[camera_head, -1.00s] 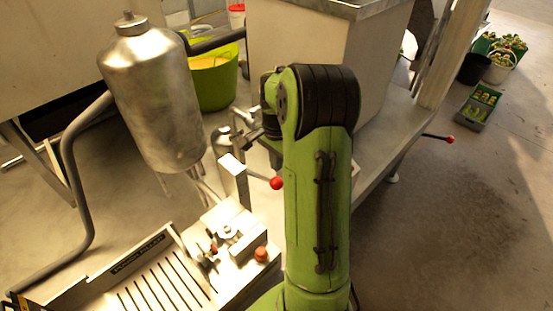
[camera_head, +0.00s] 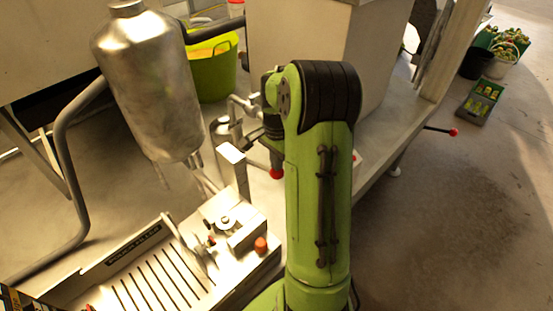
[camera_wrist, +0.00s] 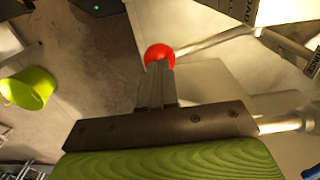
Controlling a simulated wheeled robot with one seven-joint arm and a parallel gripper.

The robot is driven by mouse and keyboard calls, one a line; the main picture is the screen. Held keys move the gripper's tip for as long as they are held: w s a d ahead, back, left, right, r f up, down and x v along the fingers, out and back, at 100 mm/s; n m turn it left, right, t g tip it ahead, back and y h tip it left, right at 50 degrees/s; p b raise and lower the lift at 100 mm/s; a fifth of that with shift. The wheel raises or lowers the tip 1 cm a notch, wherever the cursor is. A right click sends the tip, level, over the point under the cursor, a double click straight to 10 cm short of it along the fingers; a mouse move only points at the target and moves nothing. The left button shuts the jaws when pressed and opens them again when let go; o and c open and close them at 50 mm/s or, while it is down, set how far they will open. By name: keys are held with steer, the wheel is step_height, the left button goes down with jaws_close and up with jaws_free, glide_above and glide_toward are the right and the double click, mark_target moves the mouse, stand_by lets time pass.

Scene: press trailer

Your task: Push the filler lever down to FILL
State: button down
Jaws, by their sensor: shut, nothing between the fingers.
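A lever with a red ball knob (camera_head: 276,173) shows at my gripper in the head view, just left of my arm. In the wrist view the red ball (camera_wrist: 160,54) sits directly at the tips of my gripper (camera_wrist: 158,72), with a metal rod (camera_wrist: 215,40) running from it to the upper right. My gripper's fingers are together with nothing between them. Their tips overlap the near edge of the ball in the picture; I cannot tell whether they touch it. No FILL mark is readable. My arm hides part of the lever area in the head view.
The pouch filler's slotted tray (camera_head: 160,277) and block with an orange knob (camera_head: 261,244) stand lower left. A steel tank (camera_head: 150,85) hangs above, with a green tub (camera_head: 212,75) behind. Another red-knobbed rod (camera_head: 453,132) juts out at right. Floor at lower right is clear.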

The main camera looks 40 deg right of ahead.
mark_target(280, 171)
steer(key=shift+s+f+b, duration=0.3)
steer(key=shift+f+b, duration=0.4)
steer(key=shift+f, duration=0.2)
steer(key=shift+s+f+b, duration=0.25)
steer(key=shift+f+b, duration=0.45)
steer(key=shift+f, duration=0.15)
steer(key=shift+s+f+b, duration=0.2)
steer(key=shift+f+b, duration=1.3)
steer(key=shift+f, duration=0.3)
steer(key=shift+r, duration=0.1)
step_height(280, 171, up, 10)
steer(key=p, duration=0.8)
steer(key=shift+r, duration=0.25)
steer(key=shift+f, duration=0.15)
steer(key=shift+f, duration=0.1)
